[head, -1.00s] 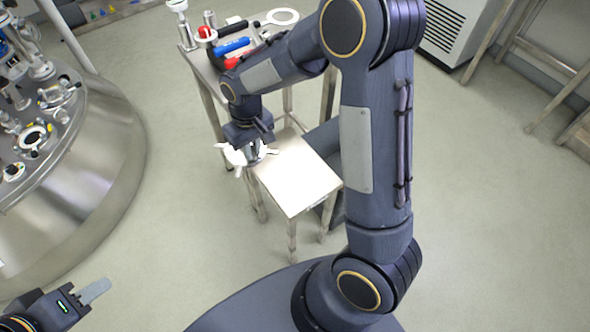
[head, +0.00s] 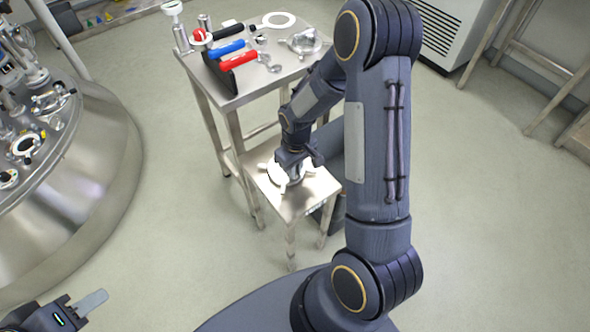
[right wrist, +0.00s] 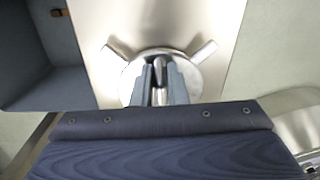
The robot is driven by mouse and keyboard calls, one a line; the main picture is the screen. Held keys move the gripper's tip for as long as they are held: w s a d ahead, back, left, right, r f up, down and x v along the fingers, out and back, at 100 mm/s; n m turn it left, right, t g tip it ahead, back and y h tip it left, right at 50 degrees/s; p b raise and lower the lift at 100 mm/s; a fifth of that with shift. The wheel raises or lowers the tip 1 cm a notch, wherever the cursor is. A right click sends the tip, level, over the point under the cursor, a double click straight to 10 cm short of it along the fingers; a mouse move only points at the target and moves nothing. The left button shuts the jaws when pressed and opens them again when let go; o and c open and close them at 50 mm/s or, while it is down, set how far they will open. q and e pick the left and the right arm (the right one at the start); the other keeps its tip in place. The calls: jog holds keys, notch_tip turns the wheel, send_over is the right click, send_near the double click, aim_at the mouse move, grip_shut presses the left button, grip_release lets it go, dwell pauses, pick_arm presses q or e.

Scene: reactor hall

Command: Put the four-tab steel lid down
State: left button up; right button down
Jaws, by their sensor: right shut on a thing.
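The four-tab steel lid (head: 282,187) is over the low steel stand (head: 316,192) in the head view. In the right wrist view the lid (right wrist: 131,76) is a round shiny disc, with two tabs showing to its upper left and upper right; its near side is hidden. My right gripper (head: 295,172) is shut on the lid's central handle, which shows between the fingers in the right wrist view (right wrist: 160,84). I cannot tell whether the lid touches the stand's top. My left gripper (head: 90,302) is at the lower left, away from the lid; its jaw gap is not clear.
A taller steel table (head: 262,88) adjoins the stand's far side. It bears a rack with red and blue handled tools (head: 236,62), a white ring (head: 279,20) and a clamp-like metal part (head: 304,41). A large steel vessel (head: 95,175) stands left. Floor between is clear.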

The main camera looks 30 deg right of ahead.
jog(key=shift+f, duration=0.3)
jog(key=c, duration=1.4)
grip_release()
jog(key=shift+c, duration=0.2)
jog(key=shift+r, duration=0.15)
notch_tip(320, 180, up, 12)
jog(key=p, duration=0.2)
jog(key=s+a+r+m+t+y, duration=0.1)
jog(key=s+a+r+t, duration=0.2)
jog(key=s+r, duration=0.4)
jog(key=s+a+r+m+t+y, duration=0.2)
jog(key=s+a+r, duration=0.2)
jog(key=s+r, duration=0.3)
jog(key=s, duration=0.4)
jog(key=shift+s+a+m+t, duration=0.2)
jog(key=shift+s+m+t, duration=0.1)
jog(key=shift+t, duration=0.1)
jog(key=shift+r, duration=0.1)
